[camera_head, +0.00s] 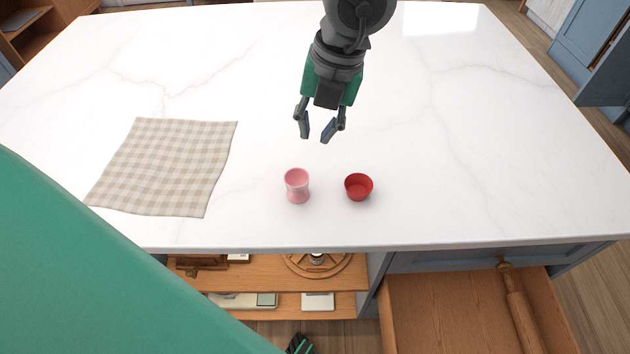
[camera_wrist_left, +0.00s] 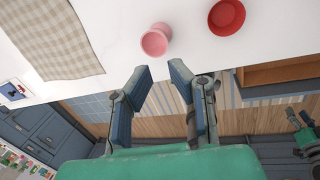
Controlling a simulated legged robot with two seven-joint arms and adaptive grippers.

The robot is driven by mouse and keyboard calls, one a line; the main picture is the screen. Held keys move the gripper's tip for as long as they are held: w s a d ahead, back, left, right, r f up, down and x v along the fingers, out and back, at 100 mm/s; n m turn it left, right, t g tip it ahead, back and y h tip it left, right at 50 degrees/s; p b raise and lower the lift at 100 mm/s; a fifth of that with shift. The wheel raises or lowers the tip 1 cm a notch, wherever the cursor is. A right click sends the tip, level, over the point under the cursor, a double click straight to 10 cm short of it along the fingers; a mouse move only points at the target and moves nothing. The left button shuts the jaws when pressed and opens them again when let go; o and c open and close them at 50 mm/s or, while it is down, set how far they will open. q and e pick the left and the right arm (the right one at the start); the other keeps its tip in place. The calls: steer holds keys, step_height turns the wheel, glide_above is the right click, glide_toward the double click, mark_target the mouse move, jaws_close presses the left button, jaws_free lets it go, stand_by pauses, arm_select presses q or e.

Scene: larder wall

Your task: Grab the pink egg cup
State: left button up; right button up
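The pink egg cup (camera_head: 297,186) stands upright on the white countertop near its front edge. It also shows in the left wrist view (camera_wrist_left: 156,40), just beyond the fingertips. My left gripper (camera_head: 319,138) is open and empty above the counter, behind the cup in the head view, fingers pointing down. Its spread fingers also show in the left wrist view (camera_wrist_left: 161,72), apart from the cup. A dark piece at the bottom of the head view (camera_head: 300,345) seems to be my right gripper, mostly cut off; its finger state is unclear.
A small red bowl (camera_head: 358,187) stands close to the right of the cup. A checked cloth (camera_head: 165,165) lies to the left. Below the counter edge are an open shelf (camera_head: 330,277) and an open drawer with a rolling pin (camera_head: 520,315). The counter's right side is clear.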

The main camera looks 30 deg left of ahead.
arm_select(q)
steer(key=n, duration=0.1)
glide_above(308, 177)
steer(key=d, duration=0.1)
steer(key=d+x, duration=0.1)
steer(key=x, duration=0.6)
steer(key=shift+w+d+f+h+b, duration=0.3)
steer(key=shift+w+d+f, duration=0.05)
steer(key=shift+w+d, duration=0.1)
steer(key=f, duration=0.1)
steer(key=a+f, duration=0.1)
steer(key=f, duration=0.1)
steer(key=a+f, duration=0.1)
steer(key=f, duration=0.1)
steer(key=shift+s+a, duration=0.1)
steer(key=shift+a, duration=0.05)
steer(key=shift+s+d+r, duration=0.1)
steer(key=shift+d+r, duration=0.05)
steer(key=shift+d, duration=0.15)
jaws_close()
steer(key=shift+d, duration=0.2)
